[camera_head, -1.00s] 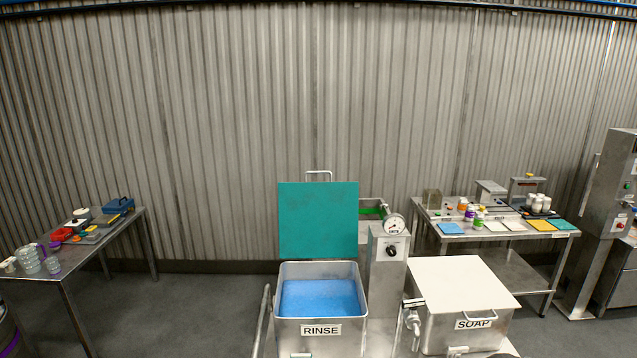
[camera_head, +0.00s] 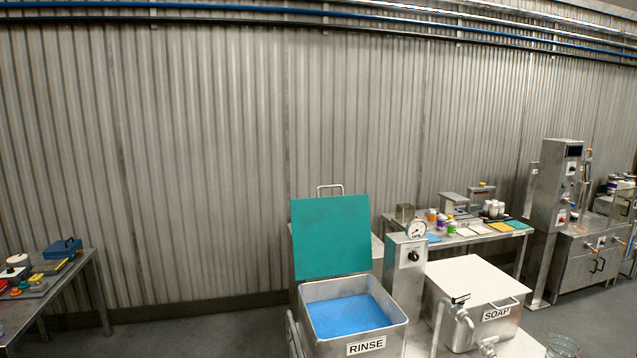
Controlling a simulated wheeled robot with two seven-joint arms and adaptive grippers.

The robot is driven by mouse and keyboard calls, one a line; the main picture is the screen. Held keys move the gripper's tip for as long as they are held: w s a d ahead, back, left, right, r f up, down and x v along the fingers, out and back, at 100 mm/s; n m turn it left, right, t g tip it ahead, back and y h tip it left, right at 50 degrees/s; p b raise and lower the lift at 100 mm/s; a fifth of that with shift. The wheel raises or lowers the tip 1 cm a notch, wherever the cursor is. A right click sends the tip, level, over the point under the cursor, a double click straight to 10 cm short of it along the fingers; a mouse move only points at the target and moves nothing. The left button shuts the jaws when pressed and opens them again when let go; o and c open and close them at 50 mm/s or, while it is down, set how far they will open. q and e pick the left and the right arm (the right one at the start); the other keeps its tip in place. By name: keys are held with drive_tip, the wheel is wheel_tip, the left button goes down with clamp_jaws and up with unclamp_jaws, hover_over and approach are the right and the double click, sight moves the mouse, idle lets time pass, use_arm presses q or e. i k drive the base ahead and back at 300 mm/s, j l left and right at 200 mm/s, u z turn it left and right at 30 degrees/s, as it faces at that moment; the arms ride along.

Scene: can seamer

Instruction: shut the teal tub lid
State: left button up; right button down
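The teal tub lid (camera_head: 331,238) stands open and upright at the back of the tub. It has a metal handle (camera_head: 330,188) at its top edge. The metal tub (camera_head: 401,335), labelled RINSE, is below it and holds blue liquid (camera_head: 347,315). Neither of my grippers is in view.
A second tub (camera_head: 492,331), labelled SOAP, stands to the right with a white lid (camera_head: 474,279) shut on it. A gauge post (camera_head: 405,270) and a tap (camera_head: 457,310) stand close by. Side tables stand left (camera_head: 84,266) and right (camera_head: 527,237). Open floor lies at left.

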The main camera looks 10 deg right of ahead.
sight(332, 236)
drive_tip(key=i+j+z, duration=0.25)
drive_tip(key=i+j, duration=0.15)
drive_tip(key=j, duration=0.25)
drive_tip(key=i+j+z, duration=0.15)
drive_tip(key=j, duration=0.25)
drive_tip(key=i+j+z, duration=0.15)
drive_tip(key=j, duration=0.2)
drive_tip(key=i+j+z, duration=0.1)
drive_tip(key=j, duration=0.3)
drive_tip(key=i+j+z, duration=0.15)
drive_tip(key=j, duration=0.25)
